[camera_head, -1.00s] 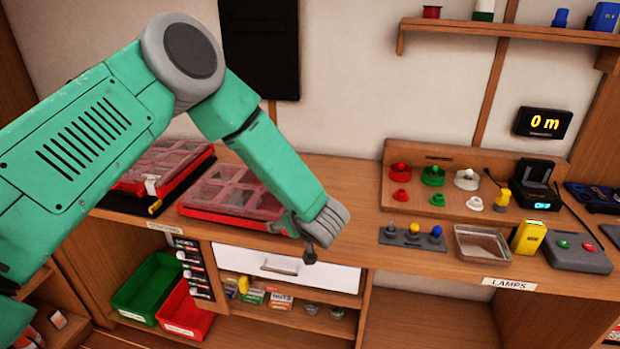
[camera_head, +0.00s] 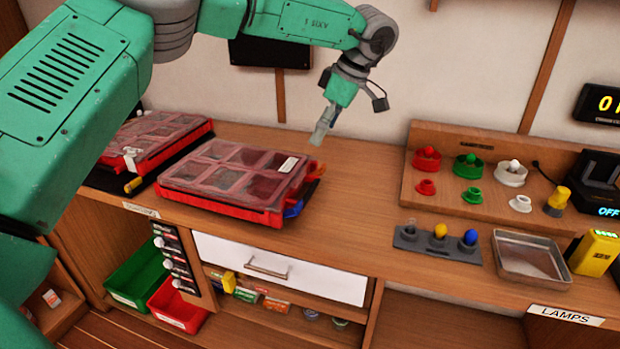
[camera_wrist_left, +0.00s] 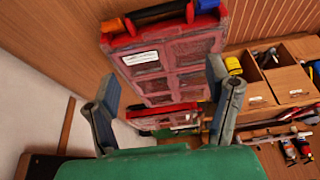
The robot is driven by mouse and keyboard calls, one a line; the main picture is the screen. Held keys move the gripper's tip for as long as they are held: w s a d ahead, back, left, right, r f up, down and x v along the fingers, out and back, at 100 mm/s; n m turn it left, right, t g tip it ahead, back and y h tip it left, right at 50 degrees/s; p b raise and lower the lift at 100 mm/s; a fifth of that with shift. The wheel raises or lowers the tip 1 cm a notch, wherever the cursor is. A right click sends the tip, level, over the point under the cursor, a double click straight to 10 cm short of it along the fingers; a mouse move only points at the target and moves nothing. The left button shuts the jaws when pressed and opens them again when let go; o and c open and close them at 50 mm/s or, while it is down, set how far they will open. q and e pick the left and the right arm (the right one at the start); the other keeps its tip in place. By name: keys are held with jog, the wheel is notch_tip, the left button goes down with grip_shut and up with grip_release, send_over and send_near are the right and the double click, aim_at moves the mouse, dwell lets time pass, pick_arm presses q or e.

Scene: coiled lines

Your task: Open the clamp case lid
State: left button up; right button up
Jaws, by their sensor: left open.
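Two red cases with clear, compartmented lids lie on the wooden bench, both lids down; I cannot read which is the clamp case. The nearer case (camera_head: 237,172) has a white label, and an orange latch (camera_head: 315,170) and a blue latch (camera_head: 293,209) at its right end. In the left wrist view this case (camera_wrist_left: 170,60) shows a dark handle (camera_wrist_left: 157,14) between the two latches. The other case (camera_head: 155,135) is at the left, partly behind my arm. My left gripper (camera_head: 323,125) is open and empty, above and beyond the case's right end, pointing down.
Below are a white drawer (camera_head: 280,268), a green bin (camera_head: 138,277) and a red bin (camera_head: 180,305).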

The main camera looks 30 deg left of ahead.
aim_at(301, 175)
pick_arm(q)
jog(key=b+x, duration=0.1)
jog(key=x, duration=1.2)
jog(key=shift+s+a+f, duration=0.1)
jog(key=shift+a+f, duration=0.05)
jog(key=shift+f, duration=0.1)
